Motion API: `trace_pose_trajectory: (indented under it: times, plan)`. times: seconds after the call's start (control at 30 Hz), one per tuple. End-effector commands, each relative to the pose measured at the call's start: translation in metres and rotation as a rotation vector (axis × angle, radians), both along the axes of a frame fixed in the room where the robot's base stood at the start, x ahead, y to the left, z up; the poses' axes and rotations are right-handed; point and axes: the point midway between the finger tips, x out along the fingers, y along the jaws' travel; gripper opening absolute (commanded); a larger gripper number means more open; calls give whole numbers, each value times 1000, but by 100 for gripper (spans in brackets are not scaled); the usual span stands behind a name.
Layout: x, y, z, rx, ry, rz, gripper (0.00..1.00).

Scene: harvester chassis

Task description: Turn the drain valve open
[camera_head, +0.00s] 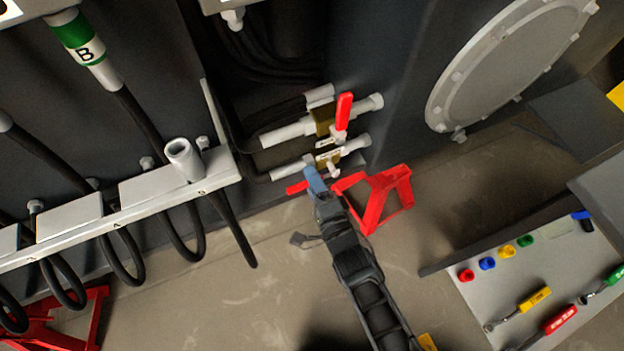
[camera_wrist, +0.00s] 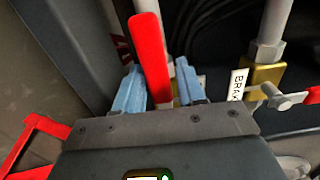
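Two pipe valves with brass bodies and red levers sit on the dark wall in the head view. The upper valve (camera_head: 323,122) has its red lever (camera_head: 344,111) standing up. The lower valve (camera_head: 328,158) has its red lever (camera_head: 297,188) pointing down-left. My gripper (camera_head: 315,181) is at the lower valve. In the wrist view that lever (camera_wrist: 150,60) lies between my two blue fingers (camera_wrist: 158,92), with narrow gaps beside it. The other valve (camera_wrist: 262,75) stands to the right, with a white tag (camera_wrist: 238,85) that seems to start "BRA". The lower valve's tag is not readable.
A red stand (camera_head: 376,203) is close to the right of my gripper. A grey hose rack (camera_head: 120,208) is at left. A tool tray (camera_head: 530,285) is at lower right. A round bolted cover (camera_head: 510,62) is at upper right. The floor below is mostly clear.

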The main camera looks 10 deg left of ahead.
Motion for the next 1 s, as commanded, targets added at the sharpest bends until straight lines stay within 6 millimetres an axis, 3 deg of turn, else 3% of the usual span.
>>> trace_pose_trajectory:
  times: [0.1, 0.37, 0.8, 1.0]
  plan:
    - [0, 0, 0, -2, -1, 1, 50]
    - [-2, 0, 0, -3, -1, 2, 50]
    - [-53, -35, 0, -3, 1, 1, 50]
    - [-64, -43, 0, -2, 0, 1, 50]
